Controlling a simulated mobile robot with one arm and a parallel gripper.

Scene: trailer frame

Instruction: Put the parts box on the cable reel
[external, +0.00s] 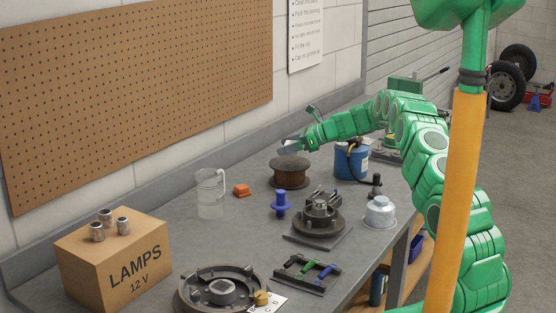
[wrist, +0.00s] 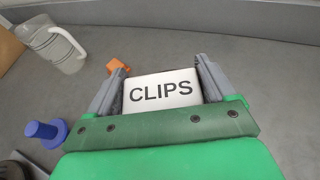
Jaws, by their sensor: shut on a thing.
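My gripper (external: 289,146) is over the brown cable reel (external: 289,172), which stands on the grey workbench. In the wrist view my gripper (wrist: 158,88) is shut on a white parts box (wrist: 161,92) marked CLIPS, one finger at each side of it. The reel is hidden in the wrist view.
Near the reel are a clear jug (external: 210,193), an orange block (external: 242,190), a blue spool-shaped part (external: 281,204), a dark motor part (external: 320,215) and a blue can (external: 351,162). A LAMPS carton (external: 112,262) stands at front left. A pegboard wall runs behind.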

